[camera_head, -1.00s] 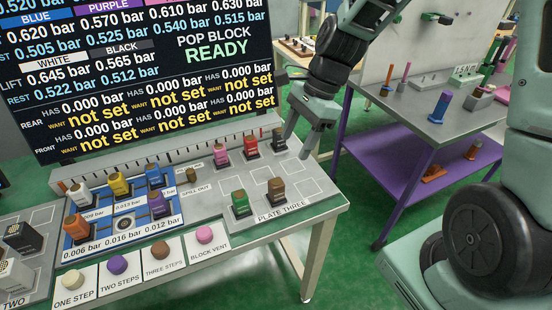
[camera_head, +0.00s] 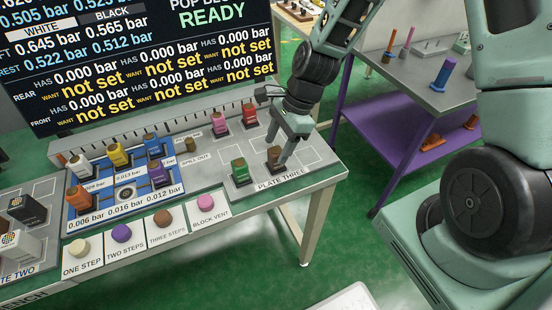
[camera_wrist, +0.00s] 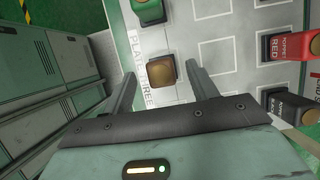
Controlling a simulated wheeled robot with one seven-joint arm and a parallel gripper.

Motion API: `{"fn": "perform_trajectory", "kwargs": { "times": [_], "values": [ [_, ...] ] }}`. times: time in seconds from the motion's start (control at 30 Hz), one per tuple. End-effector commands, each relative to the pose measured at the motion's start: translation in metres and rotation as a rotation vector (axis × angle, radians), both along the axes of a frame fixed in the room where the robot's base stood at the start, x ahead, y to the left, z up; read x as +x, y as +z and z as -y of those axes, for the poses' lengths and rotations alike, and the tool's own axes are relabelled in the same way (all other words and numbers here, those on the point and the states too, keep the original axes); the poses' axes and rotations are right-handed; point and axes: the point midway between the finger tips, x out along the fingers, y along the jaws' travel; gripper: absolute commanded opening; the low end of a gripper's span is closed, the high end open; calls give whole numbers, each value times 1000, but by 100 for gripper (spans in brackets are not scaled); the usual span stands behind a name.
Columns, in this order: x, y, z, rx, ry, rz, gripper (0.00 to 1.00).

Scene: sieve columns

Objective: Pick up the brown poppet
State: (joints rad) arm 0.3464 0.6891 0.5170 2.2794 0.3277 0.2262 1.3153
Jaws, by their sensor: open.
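The brown poppet (camera_head: 273,157) stands upright on plate three, just right of the green poppet (camera_head: 240,172). My gripper (camera_head: 277,150) is open and empty above the brown poppet, its fingers pointing down and partly covering it. In the wrist view the brown poppet's top (camera_wrist: 161,72) lies between my two fingertips (camera_wrist: 158,68), with a gap on both sides. I cannot tell how far the fingertips are above it.
Close by on the plate are the green poppet, a pink one (camera_head: 221,125), a red one (camera_head: 249,117) and a black one (camera_wrist: 287,105). Four-button labels are avoided by the clear bench edge (camera_head: 285,190).

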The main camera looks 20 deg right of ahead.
Motion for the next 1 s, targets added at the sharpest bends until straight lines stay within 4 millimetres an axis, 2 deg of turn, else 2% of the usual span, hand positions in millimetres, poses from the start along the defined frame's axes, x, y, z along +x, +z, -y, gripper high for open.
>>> {"fn": "perform_trajectory", "kwargs": {
  "times": [0.33,0.67,0.77,0.87,1.0],
  "values": [
    [-1,-41,-11,1,1,-3,58],
    [0,-48,-14,0,1,0,58],
    [0,-48,-14,0,1,0,36],
    [0,-48,-14,0,1,0,8],
    [0,-47,-14,0,1,0,6]
  ]
}}
